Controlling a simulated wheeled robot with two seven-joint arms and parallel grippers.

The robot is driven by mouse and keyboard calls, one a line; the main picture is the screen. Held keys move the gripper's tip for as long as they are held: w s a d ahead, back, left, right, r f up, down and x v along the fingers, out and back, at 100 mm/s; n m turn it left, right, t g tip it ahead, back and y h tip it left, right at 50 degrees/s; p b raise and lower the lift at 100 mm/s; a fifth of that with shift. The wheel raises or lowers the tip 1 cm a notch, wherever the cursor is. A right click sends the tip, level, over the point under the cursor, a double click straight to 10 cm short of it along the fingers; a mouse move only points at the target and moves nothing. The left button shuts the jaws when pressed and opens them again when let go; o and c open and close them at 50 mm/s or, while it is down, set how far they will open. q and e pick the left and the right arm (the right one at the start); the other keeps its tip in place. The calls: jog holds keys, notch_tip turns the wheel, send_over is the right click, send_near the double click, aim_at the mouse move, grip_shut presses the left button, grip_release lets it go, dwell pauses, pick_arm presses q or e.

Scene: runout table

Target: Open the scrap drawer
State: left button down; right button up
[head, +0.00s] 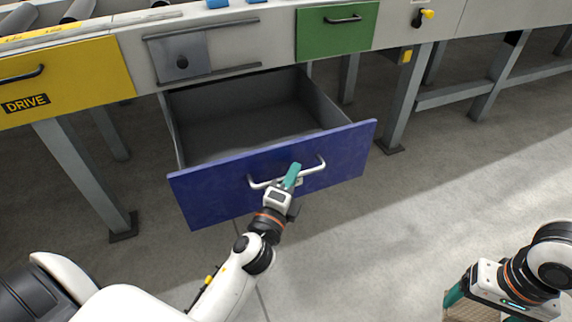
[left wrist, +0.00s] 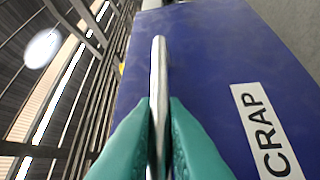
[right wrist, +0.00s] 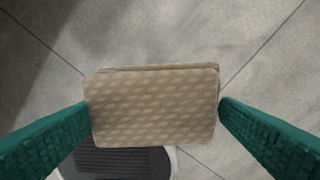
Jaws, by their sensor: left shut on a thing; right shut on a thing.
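The scrap drawer (head: 335,158) has a blue front and stands pulled out from the table. Its grey inside looks empty. Its label "SCRAP" shows in the left wrist view (left wrist: 265,130). My left gripper (head: 292,176) is shut on the drawer's pale metal handle (head: 321,165); in the left wrist view the handle (left wrist: 158,70) runs between the green fingers. My right gripper (right wrist: 153,108) is shut on a tan, patterned block (right wrist: 150,105), held over the floor at the lower right of the head view. The right fingertips are mostly cut off there.
A yellow drawer (head: 70,80) marked "DRIVE" is at the left and a green drawer (head: 337,32) at the right. Table legs (head: 403,100) stand behind. The floor (head: 400,220) right of the blue drawer is clear.

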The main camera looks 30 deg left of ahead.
pick_arm(q)
jog(key=shift+s+d, duration=0.45)
jog(key=shift+d, duration=0.05)
jog(key=c, duration=1.5)
grip_release()
jog(key=shift+s, duration=0.1)
pick_arm(e)
jog(key=shift+f, duration=0.1)
notch_tip(320, 180, down, 5)
jog(key=b, duration=0.5)
jog(key=shift+f, duration=0.2)
jog(key=shift+f+b, duration=0.15)
jog(key=shift+b, duration=0.25)
pick_arm(q)
jog(key=s+f, duration=0.1)
jog(key=s, duration=1)
jog(key=shift+s+d+f, duration=0.3)
jog(key=shift+s+d, duration=0.05)
jog(key=shift+d, duration=0.1)
